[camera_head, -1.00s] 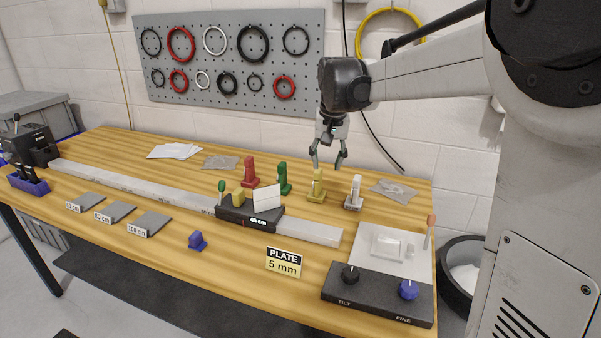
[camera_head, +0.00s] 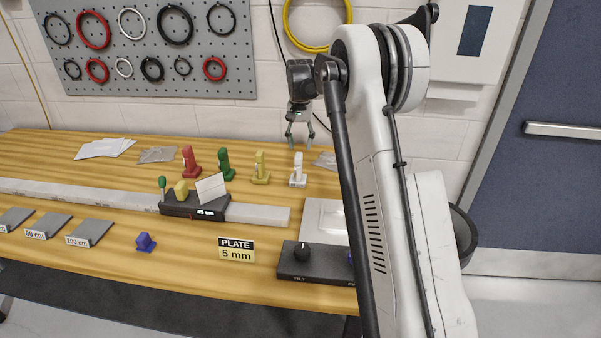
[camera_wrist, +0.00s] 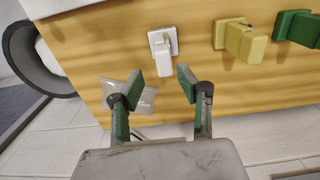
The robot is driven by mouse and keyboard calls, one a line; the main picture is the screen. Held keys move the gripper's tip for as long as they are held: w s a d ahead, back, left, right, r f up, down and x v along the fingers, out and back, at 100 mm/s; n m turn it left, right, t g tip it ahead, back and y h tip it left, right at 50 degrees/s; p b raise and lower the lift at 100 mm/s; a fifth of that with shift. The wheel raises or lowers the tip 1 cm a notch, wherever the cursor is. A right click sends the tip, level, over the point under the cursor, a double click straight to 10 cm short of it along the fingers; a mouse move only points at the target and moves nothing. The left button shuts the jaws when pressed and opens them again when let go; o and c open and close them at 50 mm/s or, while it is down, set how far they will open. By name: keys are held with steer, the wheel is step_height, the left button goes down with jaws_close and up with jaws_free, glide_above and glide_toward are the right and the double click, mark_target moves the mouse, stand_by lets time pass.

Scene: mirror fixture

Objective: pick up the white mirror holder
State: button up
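The white mirror holder (camera_head: 298,171) stands upright on the wooden table, to the right of the yellow holder (camera_head: 260,168). In the wrist view the white holder (camera_wrist: 163,43) is seen from above, ahead of the fingertips and roughly in line with the gap between them. My gripper (camera_head: 299,142) hangs open above and behind the white holder. In the wrist view my gripper (camera_wrist: 161,80) shows its two green-padded fingers spread apart with nothing between them. The whole white holder is visible and not touched.
Green (camera_head: 226,164) and red (camera_head: 190,161) holders stand left of the yellow one. A clear bag (camera_head: 327,161) lies close by on the right. A rail (camera_head: 258,214) carrying a black carriage and a control box (camera_head: 318,264) lie nearer the front.

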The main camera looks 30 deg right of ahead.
mark_target(300, 155)
step_height(300, 155, down, 8)
steer(key=shift+r, duration=0.25)
steer(key=shift+w+f+p, duration=0.15)
steer(key=shift+f+p, duration=0.15)
steer(key=shift+f, duration=1)
steer(key=shift+w+f+p, duration=0.1)
steer(key=shift+f+p, duration=0.15)
steer(key=shift+f, duration=1)
jaws_close()
